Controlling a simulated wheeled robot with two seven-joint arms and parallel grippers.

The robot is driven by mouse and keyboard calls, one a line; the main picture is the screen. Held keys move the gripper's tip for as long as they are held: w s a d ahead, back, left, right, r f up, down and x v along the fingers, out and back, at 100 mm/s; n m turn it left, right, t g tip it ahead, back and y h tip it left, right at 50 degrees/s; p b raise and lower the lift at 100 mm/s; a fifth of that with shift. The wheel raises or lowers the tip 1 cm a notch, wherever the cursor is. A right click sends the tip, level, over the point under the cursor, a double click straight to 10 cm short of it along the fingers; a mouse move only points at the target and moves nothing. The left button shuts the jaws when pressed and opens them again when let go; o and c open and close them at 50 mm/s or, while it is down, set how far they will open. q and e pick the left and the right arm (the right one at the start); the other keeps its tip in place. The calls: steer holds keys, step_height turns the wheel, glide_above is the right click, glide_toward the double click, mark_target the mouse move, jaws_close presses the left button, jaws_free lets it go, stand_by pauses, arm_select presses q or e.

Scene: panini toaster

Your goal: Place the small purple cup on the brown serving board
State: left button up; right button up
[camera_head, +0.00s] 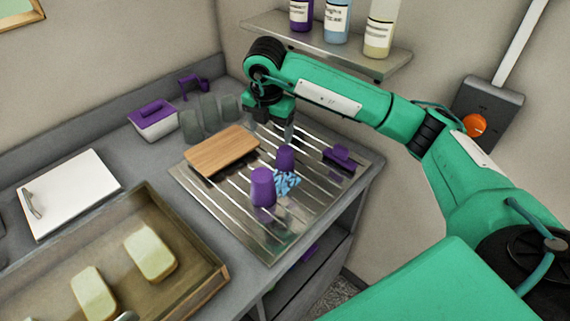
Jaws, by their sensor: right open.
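The small purple cup (286,157) stands on the slatted metal rack, just behind a larger purple cup (263,187). The brown serving board (221,151) lies on the rack's back left part, with nothing on its top. My right gripper (276,124) is open and points down behind the small cup, to the right of the board. I see nothing between its fingers, and it appears apart from the cup. My left gripper is not in view.
The rack (228,206) also holds a crumpled blue-white cloth (287,183) and a purple brush-like item (341,159). Glasses (208,112) and a purple-and-white container (153,120) stand behind the board. A shelf with bottles (337,21) hangs above. A wooden tray (190,275) sits front left.

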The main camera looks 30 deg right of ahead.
mark_target(285, 150)
steer(key=shift+m+h, duration=0.5)
steer(key=shift+h, duration=0.3)
steer(key=d+f, duration=0.1)
steer(key=f, duration=0.1)
steer(key=d+f, duration=0.2)
steer(key=f, duration=0.1)
steer(key=w+d+f, duration=0.1)
steer(key=f, duration=0.1)
steer(key=shift+d+f, duration=0.25)
steer(key=shift+d, duration=0.05)
steer(key=p+x, duration=0.1)
steer(key=x, duration=0.2)
steer(key=p+x, duration=0.1)
steer(key=shift+a+f+p, duration=0.2)
steer(key=shift+f+p, duration=0.15)
steer(key=shift+d+f, duration=0.1)
steer(key=shift+f, duration=0.4)
steer(key=c, duration=1.2)
steer(key=shift+r, duration=0.1)
